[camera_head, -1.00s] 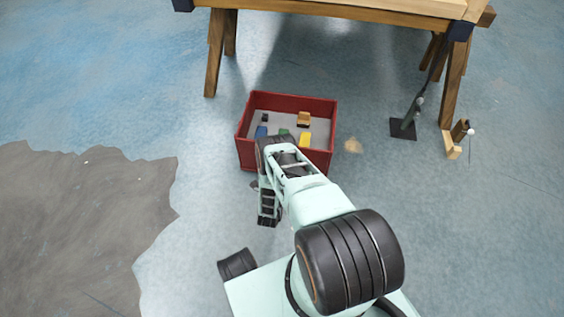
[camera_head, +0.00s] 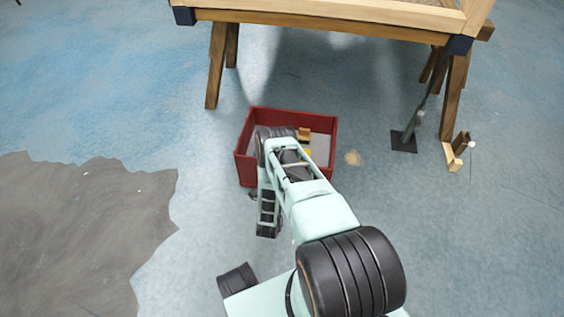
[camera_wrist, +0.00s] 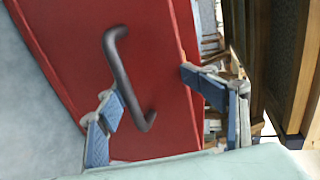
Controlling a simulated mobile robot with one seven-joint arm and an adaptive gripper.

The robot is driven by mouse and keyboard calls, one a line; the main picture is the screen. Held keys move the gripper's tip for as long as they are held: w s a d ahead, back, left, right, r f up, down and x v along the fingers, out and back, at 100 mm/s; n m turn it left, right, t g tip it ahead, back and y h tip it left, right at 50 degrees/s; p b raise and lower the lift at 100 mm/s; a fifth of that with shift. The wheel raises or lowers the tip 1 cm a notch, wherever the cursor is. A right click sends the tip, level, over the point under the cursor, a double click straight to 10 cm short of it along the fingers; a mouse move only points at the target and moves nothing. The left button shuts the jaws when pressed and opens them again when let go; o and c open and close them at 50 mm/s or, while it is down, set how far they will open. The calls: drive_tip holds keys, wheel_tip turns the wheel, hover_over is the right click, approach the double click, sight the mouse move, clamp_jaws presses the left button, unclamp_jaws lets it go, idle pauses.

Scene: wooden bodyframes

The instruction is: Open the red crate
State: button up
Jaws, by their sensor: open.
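The red crate (camera_head: 252,168) stands on the floor near the middle of the head view, its top open. A yellow-orange block (camera_head: 304,134) shows inside; my arm hides much of the rest. In the wrist view, a red side of the crate (camera_wrist: 75,45) fills much of the picture. A dark curved handle (camera_wrist: 122,72) is fixed on it. My gripper (camera_wrist: 150,92) is open, with its blue-padded fingers on either side of the handle. I cannot tell whether they touch it. In the head view the fingers are hidden behind my arm.
A wooden workbench (camera_head: 330,18) with splayed legs stands behind the crate. A dark stand (camera_head: 404,141) and a small wooden piece (camera_head: 453,157) are on the floor at right. The floor left of the crate is clear, with a grey patch.

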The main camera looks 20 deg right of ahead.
drive_tip(key=o, duration=1)
drive_tip(key=shift+t, duration=0.3)
drive_tip(key=r, duration=0.2)
drive_tip(key=w+r, duration=0.1)
drive_tip(key=r, duration=0.2)
drive_tip(key=shift+w+d+r, duration=0.15)
drive_tip(key=shift+d+r, duration=0.2)
drive_tip(key=shift+d, duration=0.05)
drive_tip(key=shift+r, duration=0.75)
drive_tip(key=shift+c, duration=0.8)
drive_tip(key=shift+a, duration=0.1)
drive_tip(key=c, duration=1.1)
drive_tip(key=shift+f, duration=0.15)
drive_tip(key=c, duration=0.4)
drive_tip(key=shift+f, duration=0.1)
